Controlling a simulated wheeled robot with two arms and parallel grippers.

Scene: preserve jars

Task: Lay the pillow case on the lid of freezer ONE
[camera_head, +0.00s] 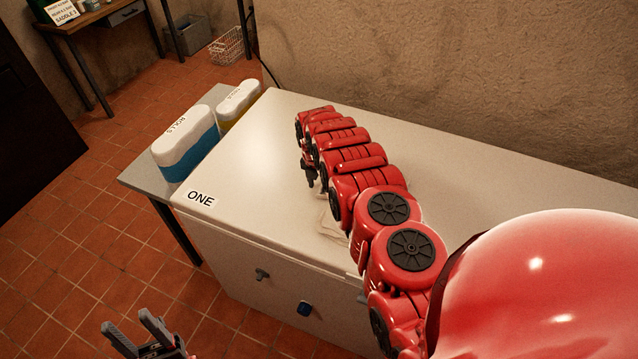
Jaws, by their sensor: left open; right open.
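Freezer ONE (245,160) is a white chest with a shut lid, marked ONE at its left front corner. A pale cloth, apparently the pillow case (329,222), lies on the lid near the front edge. It is mostly hidden by my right arm, so its full spread cannot be seen. My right gripper (309,176) is over the lid, just beyond the visible bit of cloth. Its small dark fingers point down, open, and no cloth shows between them. My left gripper (128,321) is open and empty, low in front of the freezer at the bottom left.
A grey side table (143,180) left of the freezer bears two containers, a blue and white one marked ROLLS (186,147) and a yellow and white one (239,101). A wooden desk (100,14), a grey bin (190,37) and a wire basket (229,45) stand farther back.

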